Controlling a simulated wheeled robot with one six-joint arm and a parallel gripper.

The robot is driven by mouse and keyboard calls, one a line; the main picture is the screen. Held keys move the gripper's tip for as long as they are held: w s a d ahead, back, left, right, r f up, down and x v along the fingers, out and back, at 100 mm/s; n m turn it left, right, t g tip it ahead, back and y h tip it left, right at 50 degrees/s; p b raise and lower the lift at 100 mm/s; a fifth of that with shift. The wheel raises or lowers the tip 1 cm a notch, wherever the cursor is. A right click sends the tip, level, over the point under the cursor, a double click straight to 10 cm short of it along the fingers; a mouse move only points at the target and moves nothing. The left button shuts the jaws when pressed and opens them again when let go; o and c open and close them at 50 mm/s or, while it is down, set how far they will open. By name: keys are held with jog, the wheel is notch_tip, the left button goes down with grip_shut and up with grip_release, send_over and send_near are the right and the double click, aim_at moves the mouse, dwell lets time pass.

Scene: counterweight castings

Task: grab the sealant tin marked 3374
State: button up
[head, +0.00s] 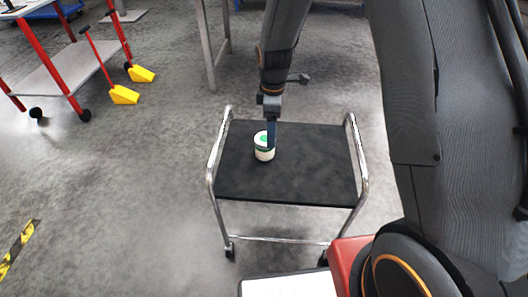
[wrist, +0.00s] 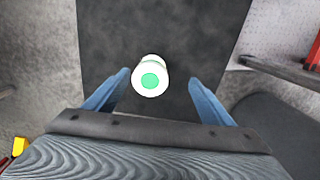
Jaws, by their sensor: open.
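A small white tin (head: 262,153) with a green patch on its lid stands upright on a black-topped cart (head: 310,180), left of the top's middle. In the wrist view the tin (wrist: 150,78) shows from above, between and a little beyond the two blue fingers. No marking such as 3374 can be read on it. My gripper (head: 272,134) points down over the cart at the tin, and one finger covers part of the tin's right side. In the wrist view my gripper (wrist: 157,92) is open with the fingers apart on either side and nothing held.
The cart has chrome side rails (head: 213,155) standing above its top on the left and right. The black top is otherwise bare. Yellow-black tape (head: 18,252) marks the floor.

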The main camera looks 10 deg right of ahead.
aim_at(264, 147)
jog(key=shift+n, duration=0.9)
jog(key=f, duration=0.1)
jog(key=w+a+f, duration=0.1)
jog(key=f, duration=0.1)
jog(key=shift+w+a+f+b, duration=0.3)
jog(key=shift+w, duration=0.1)
jog(key=shift+w+a+f+p, duration=0.1)
jog(key=shift+a+f+p, duration=0.1)
jog(key=shift+f, duration=1.65)
jog(key=shift+w+a+f+p, duration=0.1)
jog(key=shift+f+p, duration=0.05)
jog(key=shift+f, duration=1.7)
jog(key=c, duration=1.3)
jog(key=shift+r, duration=0.1)
